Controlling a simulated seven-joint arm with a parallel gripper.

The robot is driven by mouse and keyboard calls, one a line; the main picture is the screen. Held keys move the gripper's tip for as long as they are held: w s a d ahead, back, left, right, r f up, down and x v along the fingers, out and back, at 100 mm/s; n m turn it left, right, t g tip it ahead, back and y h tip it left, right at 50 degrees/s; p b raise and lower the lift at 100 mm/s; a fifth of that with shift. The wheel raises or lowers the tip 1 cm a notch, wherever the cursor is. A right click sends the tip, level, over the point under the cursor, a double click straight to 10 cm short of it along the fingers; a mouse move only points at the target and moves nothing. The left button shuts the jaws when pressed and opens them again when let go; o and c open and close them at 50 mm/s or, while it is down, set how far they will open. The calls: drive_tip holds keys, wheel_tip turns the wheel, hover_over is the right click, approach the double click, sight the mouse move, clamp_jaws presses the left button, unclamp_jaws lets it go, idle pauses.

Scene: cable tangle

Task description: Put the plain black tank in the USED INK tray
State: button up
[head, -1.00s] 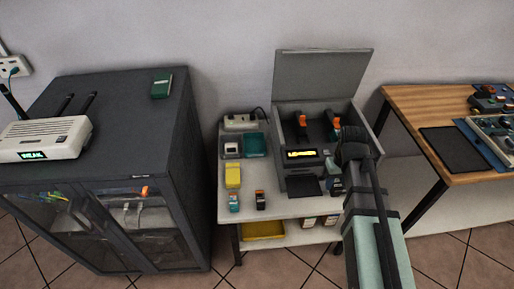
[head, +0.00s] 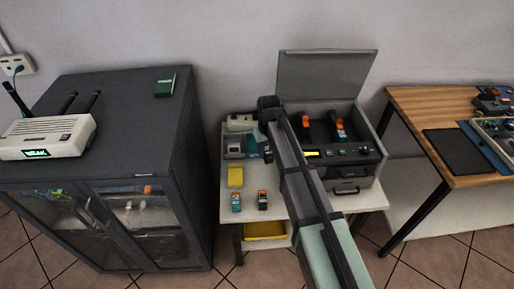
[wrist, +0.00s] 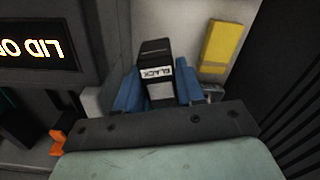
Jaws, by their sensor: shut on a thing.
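My gripper (wrist: 160,92) is shut on a plain black tank (wrist: 155,58) with a white label reading BLACK, upside down in the wrist view. Its blue fingers stand on both sides of the tank. In the head view the held tank (head: 268,155) is a small dark shape below my wrist, left of the printer and beside the teal tray (head: 254,143). A grey tray with a pale item (head: 233,148) lies left of it. My arm hides part of this area. No tray lettering is readable, so I cannot tell which is USED INK.
The printer (head: 345,158) has its lid raised, with orange-tabbed tanks inside. A dark cabinet (head: 185,160) is at left, a wooden table (head: 430,100) at right.

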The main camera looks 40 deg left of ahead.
drive_tip(key=w+a+f+m, duration=0.3)
drive_tip(key=w+a, duration=0.8)
drive_tip(key=a, duration=0.3)
drive_tip(key=shift+w+a+f, duration=0.1)
drive_tip(key=shift+a+f, duration=0.1)
drive_tip(key=shift+f, duration=2.25)
drive_tip(key=shift+w+a+f, duration=0.1)
drive_tip(key=shift+a+f, duration=0.05)
drive_tip(key=shift+f, duration=2.3)
drive_tip(key=shift+f, duration=0.15)
drive_tip(key=o, duration=1.1)
drive_tip(key=shift+c, duration=0.2)
wheel_tip(320, 180, up, 12)
